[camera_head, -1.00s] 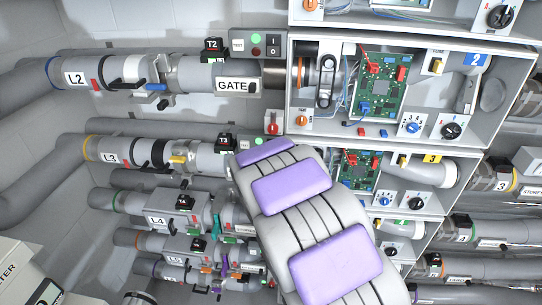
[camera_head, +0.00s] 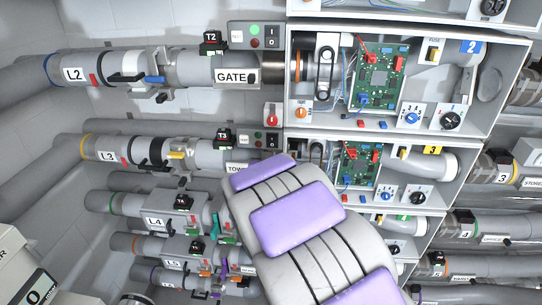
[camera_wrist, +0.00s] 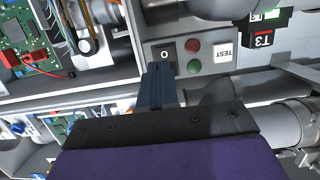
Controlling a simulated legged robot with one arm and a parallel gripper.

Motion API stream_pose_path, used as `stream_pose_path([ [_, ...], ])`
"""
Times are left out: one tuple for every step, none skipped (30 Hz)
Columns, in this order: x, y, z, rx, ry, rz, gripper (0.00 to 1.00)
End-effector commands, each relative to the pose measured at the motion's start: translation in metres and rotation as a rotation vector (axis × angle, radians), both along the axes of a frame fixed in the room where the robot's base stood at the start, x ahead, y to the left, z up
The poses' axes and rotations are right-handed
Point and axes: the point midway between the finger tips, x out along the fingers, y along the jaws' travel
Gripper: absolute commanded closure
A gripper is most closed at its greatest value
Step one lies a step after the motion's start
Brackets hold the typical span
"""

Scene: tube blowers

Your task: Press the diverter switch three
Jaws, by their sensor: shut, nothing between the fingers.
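The line-three switch panel (camera_wrist: 195,52), beside the black T3 tag (camera_wrist: 262,40), appears upside down at the top of the wrist view. It carries a black rocker switch (camera_wrist: 165,52) marked O, red and green buttons and a TEST label. My gripper (camera_wrist: 158,70) is shut and empty, its tips just below and overlapping the rocker's lower edge in the picture. I cannot tell whether they touch it. In the head view the same panel (camera_head: 259,140) stands right of T3, above my arm; my gripper is hidden there.
An open box with a green circuit board (camera_head: 362,165) and wires stands right of the panel. Pipe L3 (camera_head: 108,156) runs to its left, with pipe L4 (camera_head: 155,222) below. A similar T2 panel (camera_head: 256,36) is higher up.

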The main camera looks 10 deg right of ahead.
Motion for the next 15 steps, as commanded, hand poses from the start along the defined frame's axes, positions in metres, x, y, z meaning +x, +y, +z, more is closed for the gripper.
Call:
stream_pose_path([
  [-0.009, 0.005, -0.001, -0.003, 0.001, 0.006, 1.00],
  [-0.014, 0.006, -0.002, -0.002, 0.003, 0.005, 1.00],
  [-0.020, 0.007, -0.002, -0.002, 0.005, 0.005, 1.00],
  [-0.025, 0.008, -0.002, 0.000, 0.003, 0.004, 1.00],
  [-0.030, 0.009, -0.002, 0.001, 0.002, 0.004, 1.00],
  [-0.036, 0.009, -0.001, 0.003, 0.001, 0.003, 1.00],
  [-0.042, 0.009, -0.001, 0.004, 0.001, 0.004, 1.00],
  [-0.047, 0.009, -0.001, 0.005, 0.002, 0.004, 1.00],
  [-0.053, 0.009, -0.001, 0.006, 0.002, 0.004, 1.00],
  [-0.058, 0.009, -0.001, 0.008, 0.002, 0.004, 1.00],
  [-0.061, 0.009, 0.000, 0.009, 0.001, 0.004, 1.00],
  [-0.066, 0.011, 0.000, 0.010, 0.001, 0.004, 1.00],
  [-0.069, 0.012, 0.000, 0.009, 0.001, 0.004, 1.00],
  [-0.071, 0.013, 0.000, 0.009, 0.001, 0.004, 1.00],
  [-0.073, 0.015, 0.000, 0.008, 0.002, 0.003, 1.00],
])
